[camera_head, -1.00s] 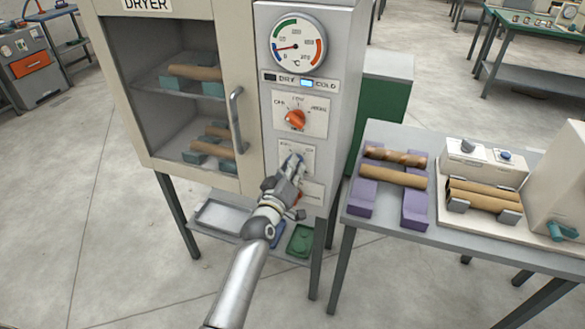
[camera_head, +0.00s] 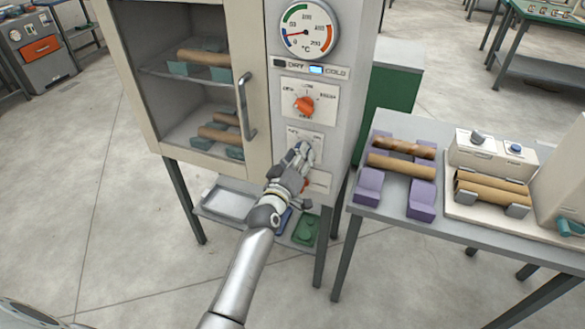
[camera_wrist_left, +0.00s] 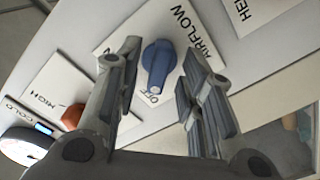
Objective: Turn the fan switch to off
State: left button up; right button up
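The fan switch is a blue knob (camera_wrist_left: 158,66) on a white plate marked AIRFLOW, with an OFF label by its lower end in the left wrist view. A pale mark on the knob lies towards OFF. My left gripper (camera_wrist_left: 161,62) is open, with one finger on each side of the knob; I cannot tell whether they touch it. In the head view the left gripper (camera_head: 301,153) is in front of the lower plate on the dryer's panel (camera_head: 345,90) and mostly hides the knob. My right gripper is not in view.
An orange knob (camera_head: 305,106) sits above, under a lit COLD lamp (camera_head: 316,70) and a dial gauge (camera_head: 308,30). The dryer door handle (camera_head: 246,108) juts out left of the panel. A table (camera_head: 450,226) with tubes on purple stands is to the right.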

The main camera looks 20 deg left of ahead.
pick_arm(q)
jog(key=s, duration=1.1)
jog(key=shift+s+a, duration=0.2)
jog(key=shift+s, duration=0.05)
jog(key=s+d+f+m+g, duration=0.1)
jog(key=s+f+m+g, duration=0.2)
jog(key=f, duration=0.8)
jog(key=s+d+f+g+h, duration=0.15)
jog(key=s+f, duration=0.35)
jog(key=f, duration=0.6)
jog(key=s+d+f+m+g+y, duration=0.15)
jog(key=s+f+g, duration=0.25)
jog(key=f, duration=0.8)
jog(key=s+a+f+m+g, duration=0.2)
jog(key=s+f+m+g, duration=0.15)
jog(key=s+f, duration=1)
jog(key=s+a+f+m+g, duration=0.1)
jog(key=s+a+f+g, duration=0.1)
jog(key=s, duration=0.9)
jog(key=s+a+f+m+g, duration=0.1)
jog(key=s+a+f+g, duration=0.2)
jog(key=s, duration=0.8)
jog(key=shift+s+f+y, duration=0.15)
jog(key=shift+f+y, duration=0.15)
jog(key=shift+f, duration=0.45)
jog(key=shift+a, duration=0.1)
